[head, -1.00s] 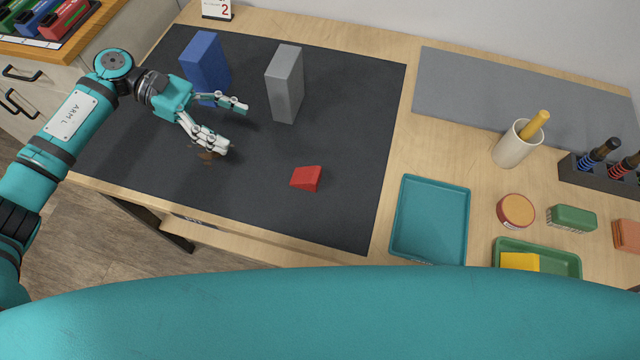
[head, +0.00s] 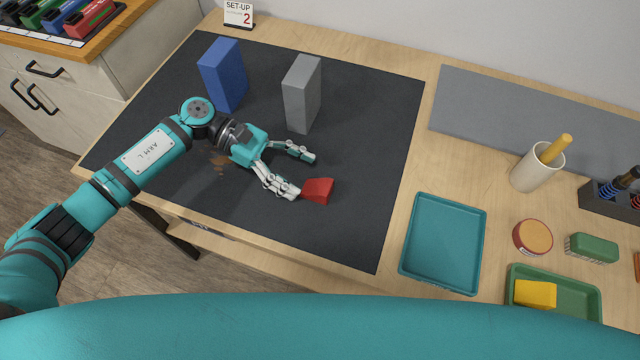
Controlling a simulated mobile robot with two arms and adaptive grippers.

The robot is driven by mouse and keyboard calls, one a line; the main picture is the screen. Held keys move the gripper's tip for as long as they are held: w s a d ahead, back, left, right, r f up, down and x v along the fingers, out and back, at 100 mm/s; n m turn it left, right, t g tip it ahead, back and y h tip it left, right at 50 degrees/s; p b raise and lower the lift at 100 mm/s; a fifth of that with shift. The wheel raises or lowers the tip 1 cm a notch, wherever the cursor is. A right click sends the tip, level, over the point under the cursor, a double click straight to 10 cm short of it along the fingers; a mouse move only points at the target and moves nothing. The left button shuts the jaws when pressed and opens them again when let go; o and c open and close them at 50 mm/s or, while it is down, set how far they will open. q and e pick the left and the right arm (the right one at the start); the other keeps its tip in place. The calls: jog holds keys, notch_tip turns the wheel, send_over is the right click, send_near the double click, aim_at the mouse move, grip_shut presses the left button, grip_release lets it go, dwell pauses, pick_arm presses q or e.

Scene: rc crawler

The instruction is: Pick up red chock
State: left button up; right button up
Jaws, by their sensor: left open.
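The red chock (head: 317,191) is a small wedge-shaped block on the dark mat (head: 340,236), right of the mat's middle. My left gripper (head: 298,174) is open and empty, with its fingers pointing right toward the chock. The nearer finger's tip is right at the chock's left side; I cannot tell whether it touches. The farther finger's tip is above and left of the chock in the picture. The chock is not between the fingers. My right gripper is not in view.
A grey block (head: 301,94) and a blue block (head: 223,75) stand upright behind the gripper. An empty teal tray (head: 408,240) lies right of the mat. A green tray (head: 575,297) with a yellow block and a cup (head: 535,168) are farther right. The mat's front right is clear.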

aim_at(323, 186)
pick_arm(q)
jog(key=p+x, duration=0.1)
jog(key=x, duration=0.5)
jog(key=shift+s+d+f, duration=0.1)
jog(key=shift+d+f, duration=0.05)
jog(key=shift+d, duration=0.15)
jog(key=c, duration=1.3)
